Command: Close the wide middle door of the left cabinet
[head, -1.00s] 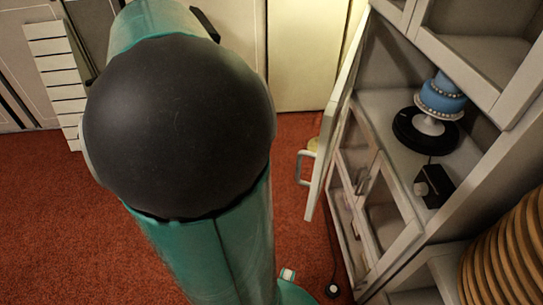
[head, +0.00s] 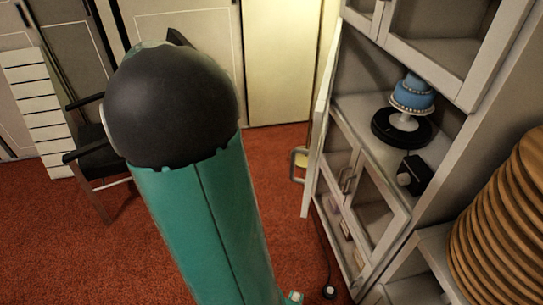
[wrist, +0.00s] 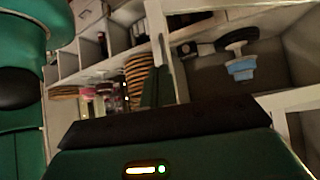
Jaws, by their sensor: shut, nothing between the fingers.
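The wide middle door (head: 321,105) of the white cabinet (head: 440,190) stands open in the head view, seen nearly edge-on, its grey handle (head: 297,166) facing left. The open compartment behind it holds a blue cake (head: 412,95) on a black turntable (head: 381,127) and a small black box (head: 413,174). In the wrist view, the cake (wrist: 241,69) appears upside down, right of a pale upright edge (wrist: 157,35) that may be the door. My gripper (wrist: 154,80) is shut and empty, dark against the compartment's left side. Whether it touches the door is unclear. My arm hides it in the head view.
Glass-fronted lower doors (head: 365,205) sit below the open compartment. Stacked round wooden boards (head: 505,225) stand at the right. A black chair (head: 95,165) and a white slatted unit (head: 38,110) are at the left.

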